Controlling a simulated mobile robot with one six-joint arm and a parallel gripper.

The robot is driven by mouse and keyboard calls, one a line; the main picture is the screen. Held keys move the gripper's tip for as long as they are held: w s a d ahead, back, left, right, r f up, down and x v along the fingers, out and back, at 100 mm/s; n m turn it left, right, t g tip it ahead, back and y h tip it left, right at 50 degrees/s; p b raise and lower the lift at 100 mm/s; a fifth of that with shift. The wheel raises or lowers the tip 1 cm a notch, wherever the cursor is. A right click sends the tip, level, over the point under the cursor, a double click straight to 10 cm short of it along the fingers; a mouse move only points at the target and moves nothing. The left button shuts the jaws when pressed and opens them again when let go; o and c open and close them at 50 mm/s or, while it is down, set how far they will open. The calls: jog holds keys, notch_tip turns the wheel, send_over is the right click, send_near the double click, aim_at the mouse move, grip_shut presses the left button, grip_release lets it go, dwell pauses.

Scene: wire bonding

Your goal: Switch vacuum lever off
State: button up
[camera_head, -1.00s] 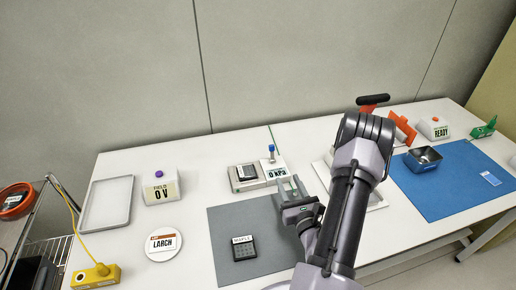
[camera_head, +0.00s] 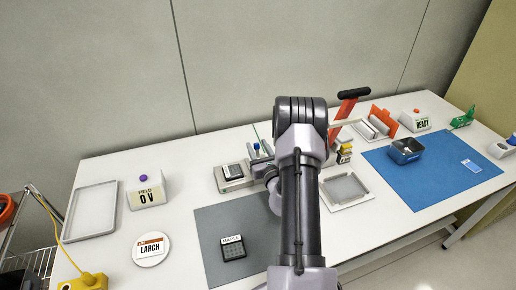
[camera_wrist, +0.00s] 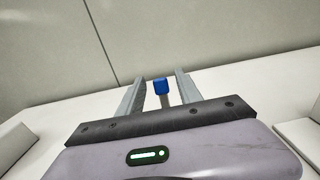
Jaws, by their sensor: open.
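The vacuum unit (camera_head: 230,184) is a pale box near the back middle of the table, with a dark chip tray on top. Its vacuum lever (camera_head: 256,147) stands upright with a blue tip. In the wrist view the lever's blue tip (camera_wrist: 160,87) shows between the two fingers, with a gap on both sides. My gripper (camera_head: 260,155) is open around or just in front of the lever; I cannot tell the exact depth. My wrist and arm hide the unit's right part and its pressure label. The fingers also show in the wrist view (camera_wrist: 159,92).
A grey mat (camera_head: 215,222) with a dark labelled chip tray (camera_head: 232,247) lies in front. The white "0 V" box (camera_head: 147,193) stands left. A shallow tray (camera_head: 346,190) and a black-topped red lever (camera_head: 346,108) stand right of my arm. A blue mat (camera_head: 440,170) lies farther right.

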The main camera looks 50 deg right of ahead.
grip_shut()
jog(key=shift+r+p, duration=0.4)
jog(key=shift+p, duration=0.75)
jog(key=shift+w+d+r+g+y+p, duration=0.1)
jog(key=shift+w+g+y+p, duration=0.3)
jog(key=shift+p, duration=0.6)
jog(key=shift+d+g+p, duration=0.1)
jog(key=shift+g+p, duration=0.2)
jog(key=shift+p, duration=0.4)
jog(key=shift+f+g+p, duration=0.3)
jog(key=shift+f+p, duration=0.1)
jog(key=shift+f, duration=0.2)
